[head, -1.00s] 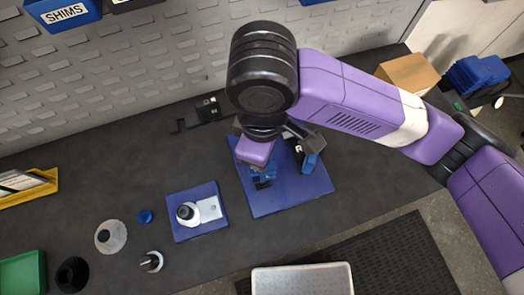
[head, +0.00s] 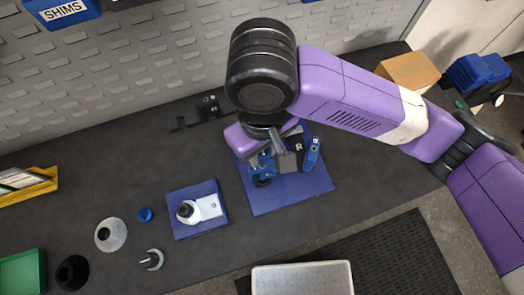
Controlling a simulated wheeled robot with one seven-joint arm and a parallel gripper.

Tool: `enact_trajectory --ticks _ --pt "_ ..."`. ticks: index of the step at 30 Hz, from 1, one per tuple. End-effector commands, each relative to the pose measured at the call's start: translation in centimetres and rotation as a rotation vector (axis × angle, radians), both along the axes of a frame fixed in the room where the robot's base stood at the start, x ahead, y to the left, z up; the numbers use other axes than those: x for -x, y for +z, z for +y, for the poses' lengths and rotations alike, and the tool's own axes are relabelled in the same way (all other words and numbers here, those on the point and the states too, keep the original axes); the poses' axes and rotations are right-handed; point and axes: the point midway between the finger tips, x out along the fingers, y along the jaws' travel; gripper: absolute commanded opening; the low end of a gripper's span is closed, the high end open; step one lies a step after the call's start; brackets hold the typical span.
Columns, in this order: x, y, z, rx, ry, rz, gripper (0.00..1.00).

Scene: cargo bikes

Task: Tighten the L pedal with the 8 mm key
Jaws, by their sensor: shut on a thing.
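A dark block with a white R mark (head: 299,146) stands on the blue mat (head: 290,205). A blue pedal (head: 312,153) is at its right, and another blue pedal (head: 262,168) is at its left, which I take for the L pedal. My gripper (head: 272,148) is above the left pedal and the block, seen from above with the arm's black wrist over it. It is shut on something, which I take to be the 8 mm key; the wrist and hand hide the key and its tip. Whether the key touches the pedal cannot be seen.
A black holder (head: 208,107) stands behind the mat. A smaller blue plate (head: 183,228) with white parts, a blue cap (head: 145,214) and several round parts lie to the left. A grey tray (head: 300,281) is in front. A cardboard box (head: 408,71) is at the back right.

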Motion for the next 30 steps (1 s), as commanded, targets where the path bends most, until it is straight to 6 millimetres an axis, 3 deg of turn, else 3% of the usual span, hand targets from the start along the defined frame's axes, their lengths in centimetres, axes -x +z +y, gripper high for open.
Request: enact_trajectory --ticks 30 --pt "-0.01 -0.81 0.0 0.0 0.002 0.0 0.0"
